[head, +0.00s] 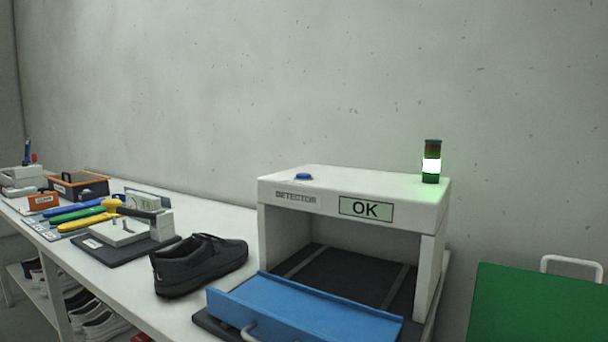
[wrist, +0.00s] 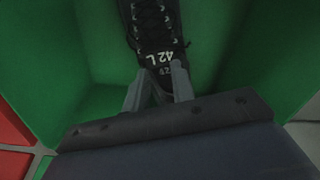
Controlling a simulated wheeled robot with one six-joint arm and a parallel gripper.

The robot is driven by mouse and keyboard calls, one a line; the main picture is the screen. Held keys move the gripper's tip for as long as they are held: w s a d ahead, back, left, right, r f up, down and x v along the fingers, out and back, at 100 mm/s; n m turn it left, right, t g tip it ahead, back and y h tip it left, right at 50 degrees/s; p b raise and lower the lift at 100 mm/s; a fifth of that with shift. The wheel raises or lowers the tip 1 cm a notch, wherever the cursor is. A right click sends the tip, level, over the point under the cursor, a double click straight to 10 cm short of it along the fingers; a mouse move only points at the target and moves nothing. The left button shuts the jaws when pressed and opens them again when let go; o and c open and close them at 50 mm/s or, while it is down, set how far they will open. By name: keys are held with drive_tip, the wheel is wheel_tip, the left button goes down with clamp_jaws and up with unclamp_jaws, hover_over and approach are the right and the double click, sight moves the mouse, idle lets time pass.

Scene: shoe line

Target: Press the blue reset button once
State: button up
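The blue reset button (head: 303,176) sits on top of the white detector box (head: 350,187), near its left end. The front panel of the box reads OK. My gripper is not in the head view. In the wrist view my gripper (wrist: 160,72) has its two fingers apart, pointing at a black laced shoe (wrist: 157,35) marked 42 L. The shoe's marked end lies at the fingertips, between green walls. I cannot tell whether the fingers clasp it or are only around it.
A green bin (head: 540,305) stands right of the detector. A blue tray (head: 300,312) lies before its opening. A black shoe (head: 198,263) rests on the white table (head: 178,312). Tools and an orange-and-black box (head: 79,187) are at left. A lit green signal light (head: 432,165) stands on the detector.

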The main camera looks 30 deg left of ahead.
clamp_jaws()
idle(0.6)
